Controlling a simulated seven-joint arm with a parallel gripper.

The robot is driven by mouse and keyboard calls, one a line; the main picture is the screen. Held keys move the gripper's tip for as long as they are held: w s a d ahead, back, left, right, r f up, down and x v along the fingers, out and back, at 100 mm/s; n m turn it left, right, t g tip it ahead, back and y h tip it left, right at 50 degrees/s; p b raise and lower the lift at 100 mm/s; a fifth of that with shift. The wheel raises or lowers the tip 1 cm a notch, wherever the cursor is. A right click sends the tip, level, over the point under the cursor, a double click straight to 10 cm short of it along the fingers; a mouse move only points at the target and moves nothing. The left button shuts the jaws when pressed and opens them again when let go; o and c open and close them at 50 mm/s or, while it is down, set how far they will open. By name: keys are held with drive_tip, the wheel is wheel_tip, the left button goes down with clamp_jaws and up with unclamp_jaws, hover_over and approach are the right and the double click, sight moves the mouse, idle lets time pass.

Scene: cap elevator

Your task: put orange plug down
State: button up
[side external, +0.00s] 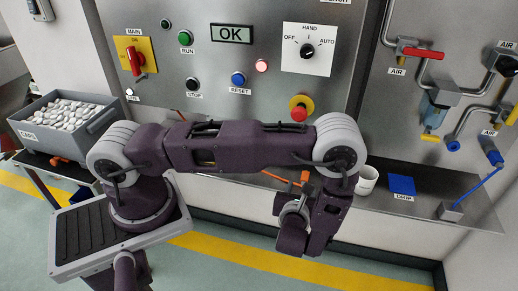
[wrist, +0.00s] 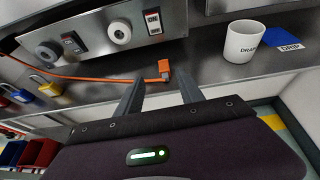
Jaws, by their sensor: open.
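The orange plug (wrist: 163,69) rests on the grey metal shelf (wrist: 200,72), with its orange cable (wrist: 95,79) running left across the shelf. My gripper (wrist: 160,86) is open, its two dark fingers apart and pointing toward the plug. The plug shows just beyond the fingertips, between them in the picture; I see no finger closed on it. In the side external view, a small orange part of the plug (side external: 304,176) shows beside my wrist, and my arm hides much of that area.
A white mug (wrist: 245,42) and a blue DRIP pad (wrist: 287,39) are on the shelf to the right. A panel with round sockets and switches (wrist: 105,32) stands behind the plug. Padlocks (wrist: 45,84) hang at the left. A caps bin (side external: 68,125) stands far left.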

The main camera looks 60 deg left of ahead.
drive_tip(key=s+a+r+n+g, duration=0.2)
drive_tip(key=s+r+n+g, duration=0.15)
drive_tip(key=r, duration=0.35)
drive_tip(key=s+a+r+n+g+y, duration=0.1)
drive_tip(key=s+a+r+n+g, duration=0.15)
drive_tip(key=r+n, duration=0.3)
drive_tip(key=s+a+r+n+g, duration=0.2)
drive_tip(key=s+r+n, duration=0.15)
drive_tip(key=r, duration=0.35)
drive_tip(key=s+d+r+n+t+h, duration=0.4)
drive_tip(key=s+d+r+n+h, duration=0.6)
drive_tip(key=s+r+n, duration=0.3)
drive_tip(key=shift+s+n+h, duration=0.3)
drive_tip(key=shift+s+n, duration=0.25)
drive_tip(key=shift+a, duration=0.1)
